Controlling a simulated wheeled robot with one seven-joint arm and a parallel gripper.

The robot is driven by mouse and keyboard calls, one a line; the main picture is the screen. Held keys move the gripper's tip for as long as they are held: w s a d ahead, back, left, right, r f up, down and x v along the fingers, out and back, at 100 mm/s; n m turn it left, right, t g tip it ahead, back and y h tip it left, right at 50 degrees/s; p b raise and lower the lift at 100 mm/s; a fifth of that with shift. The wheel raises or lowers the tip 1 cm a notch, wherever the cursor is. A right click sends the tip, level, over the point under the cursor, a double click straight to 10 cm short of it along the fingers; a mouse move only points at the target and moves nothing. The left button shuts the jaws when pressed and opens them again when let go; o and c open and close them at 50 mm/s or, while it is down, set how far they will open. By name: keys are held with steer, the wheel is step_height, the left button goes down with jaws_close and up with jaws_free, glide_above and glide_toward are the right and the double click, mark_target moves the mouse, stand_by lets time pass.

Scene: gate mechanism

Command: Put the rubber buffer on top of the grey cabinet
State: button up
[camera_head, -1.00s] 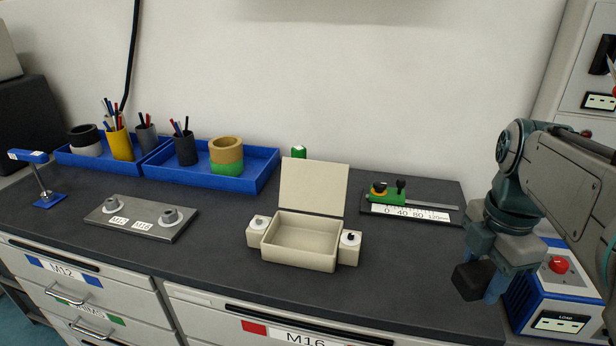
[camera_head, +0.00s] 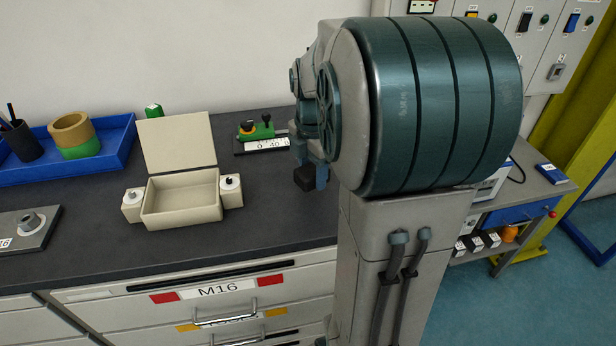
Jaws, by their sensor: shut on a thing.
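The rubber buffer (camera_head: 304,179), a small black block, hangs at the lower end of my gripper (camera_head: 314,174). My gripper is shut on it, and one blue finger shows at its right side. The buffer is in the air in front of the right part of the dark worktop, apart from the ruler and the open box. My own large arm link hides much of the arm and the worktop's right end. A grey cabinet (camera_head: 549,75) with switches and green buttons stands at the upper right; its top is out of view.
An open beige box (camera_head: 182,205) with two side knobs stands on the worktop (camera_head: 95,235). A ruler stand (camera_head: 262,146) and blue tray (camera_head: 115,150) are behind it. A side table (camera_head: 540,185) with several small blocks on its lower shelf stands right. A yellow-green post (camera_head: 580,150) is beyond.

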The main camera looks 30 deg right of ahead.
mark_target(312, 185)
steer(key=shift+f, duration=1.9)
steer(key=shift+f, duration=0.25)
steer(key=o, duration=1.1)
steer(key=shift+c, duration=0.2)
steer(key=shift+r, duration=0.1)
